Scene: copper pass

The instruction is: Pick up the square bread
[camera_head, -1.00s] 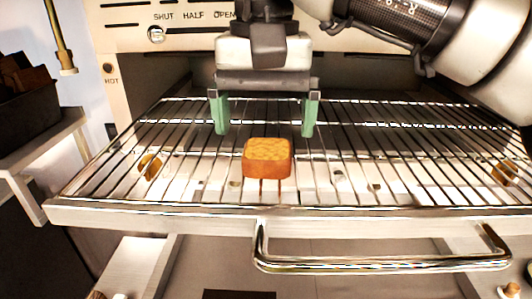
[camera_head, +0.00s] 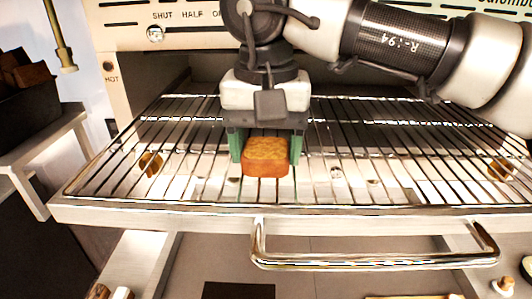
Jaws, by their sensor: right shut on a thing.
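The square bread (camera_head: 265,157) is a small orange-brown block on the wire rack (camera_head: 380,165), left of its middle. My right gripper (camera_head: 266,160) comes down from above and behind it. Its green fingers stand on the left and right sides of the bread and are shut on it. The bread still appears to be at rack level; I cannot tell whether it is clear of the wires. My left gripper is not in view.
The rack's front edge carries a metal handle (camera_head: 375,262). An oven front panel (camera_head: 130,35) with lettering rises behind the rack. A dark box (camera_head: 28,95) with brown pieces sits on a shelf at the left. The rack right of the bread is clear.

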